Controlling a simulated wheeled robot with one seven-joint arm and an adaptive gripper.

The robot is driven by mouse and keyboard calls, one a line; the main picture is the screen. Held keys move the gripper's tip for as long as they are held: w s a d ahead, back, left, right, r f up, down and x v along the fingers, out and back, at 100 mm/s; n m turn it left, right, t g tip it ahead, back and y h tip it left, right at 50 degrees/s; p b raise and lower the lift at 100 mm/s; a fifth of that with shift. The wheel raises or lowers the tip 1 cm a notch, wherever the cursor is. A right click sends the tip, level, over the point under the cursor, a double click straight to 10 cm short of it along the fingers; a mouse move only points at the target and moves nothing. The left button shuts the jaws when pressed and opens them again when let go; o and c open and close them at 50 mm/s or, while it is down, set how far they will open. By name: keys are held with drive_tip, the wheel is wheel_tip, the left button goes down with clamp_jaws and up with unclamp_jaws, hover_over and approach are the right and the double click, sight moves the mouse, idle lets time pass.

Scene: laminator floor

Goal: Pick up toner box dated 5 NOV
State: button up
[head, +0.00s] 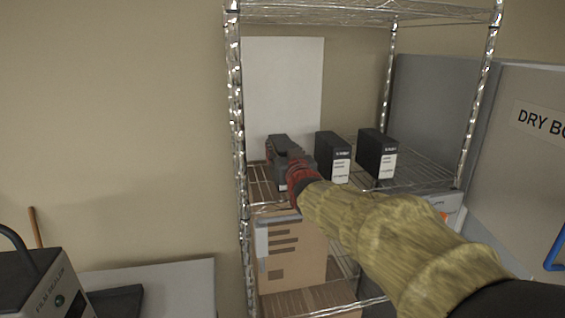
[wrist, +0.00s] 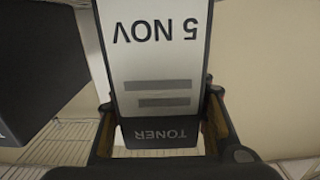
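The toner box dated 5 NOV (wrist: 155,60) fills the middle of the wrist view.
Two more black boxes with white labels, a middle one (head: 325,148) and a right one (head: 368,150), stand on the same wire shelf (head: 420,172). A chrome post (head: 237,120) rises left of my gripper. A cardboard box (head: 300,260) sits below. A white panel (head: 285,85) stands behind.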

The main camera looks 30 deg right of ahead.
drive_tip(key=c, duration=1)
drive_tip(key=shift+r, duration=0.1)
drive_tip(key=shift+c, duration=0.2)
